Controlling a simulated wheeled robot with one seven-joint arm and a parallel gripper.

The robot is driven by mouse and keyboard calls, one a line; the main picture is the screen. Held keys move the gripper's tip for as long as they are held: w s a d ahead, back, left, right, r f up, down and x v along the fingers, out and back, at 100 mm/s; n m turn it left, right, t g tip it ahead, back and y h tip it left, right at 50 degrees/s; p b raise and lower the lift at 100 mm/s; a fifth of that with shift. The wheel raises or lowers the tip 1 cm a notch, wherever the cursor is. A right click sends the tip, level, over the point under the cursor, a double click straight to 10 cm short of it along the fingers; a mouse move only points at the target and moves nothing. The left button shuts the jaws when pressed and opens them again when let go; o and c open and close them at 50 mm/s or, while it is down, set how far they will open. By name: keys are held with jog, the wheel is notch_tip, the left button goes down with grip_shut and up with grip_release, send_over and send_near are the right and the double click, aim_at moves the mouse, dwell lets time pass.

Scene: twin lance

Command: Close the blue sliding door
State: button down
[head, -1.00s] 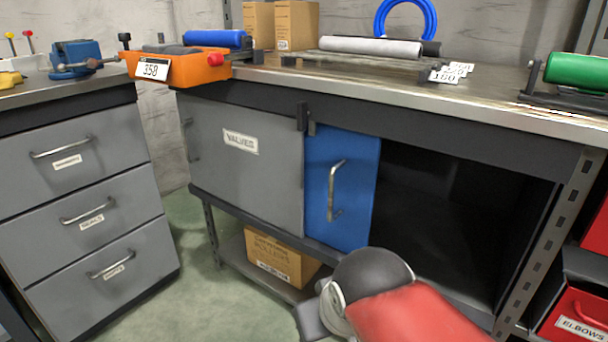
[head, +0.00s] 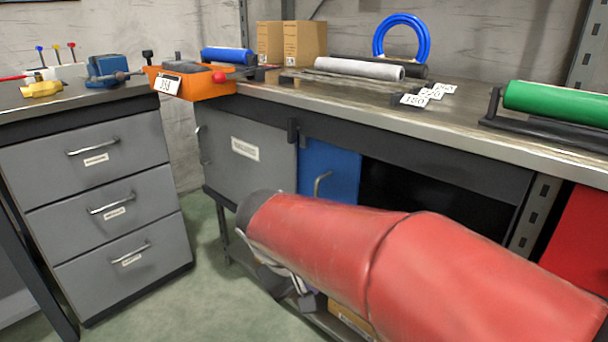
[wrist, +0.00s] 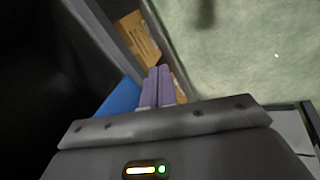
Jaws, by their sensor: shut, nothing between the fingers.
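The blue sliding door (head: 330,168) sits beside the grey door (head: 245,155) in the cabinet under the workbench. To its right the cabinet opening (head: 425,198) is dark and uncovered. The top of the door's metal handle (head: 322,184) shows; my red arm hides the lower door and handle. In the wrist view the door (wrist: 120,103) is a blue patch left of my fingers. My gripper (wrist: 159,82) is shut and empty, its two purple-grey fingers together. In the head view my gripper (head: 307,301) is low in front of the cabinet, partly hidden. I cannot tell whether it touches the door.
A grey drawer unit (head: 100,205) stands at the left, with green floor (head: 200,285) between it and the bench. A cardboard box (wrist: 138,37) lies on the lower shelf. The benchtop carries a green roller (head: 560,103) and an orange tray (head: 205,88).

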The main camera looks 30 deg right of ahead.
jog(key=w+r+n+h+p, duration=0.1)
jog(key=w+r+h+p, duration=0.25)
jog(key=w+h, duration=0.55)
jog(key=w+r+n+h+p, duration=0.1)
jog(key=w+r+h+p, duration=0.3)
jog(key=w, duration=0.9)
jog(key=shift+t+h, duration=0.3)
jog(key=shift+h, duration=0.2)
jog(key=d, duration=0.3)
jog(key=w+d+r, duration=0.1)
jog(key=d, duration=0.4)
jog(key=shift+w+d+r, duration=0.15)
jog(key=shift+d, duration=0.25)
jog(key=shift+s+d+r, duration=0.15)
jog(key=shift+s+d, duration=0.1)
jog(key=shift+s, duration=0.3)
jog(key=shift+s+d+r, duration=0.15)
jog(key=shift+s+d, duration=0.05)
jog(key=shift+s, duration=0.35)
jog(key=shift+s+d, duration=0.25)
jog(key=shift+s, duration=0.45)
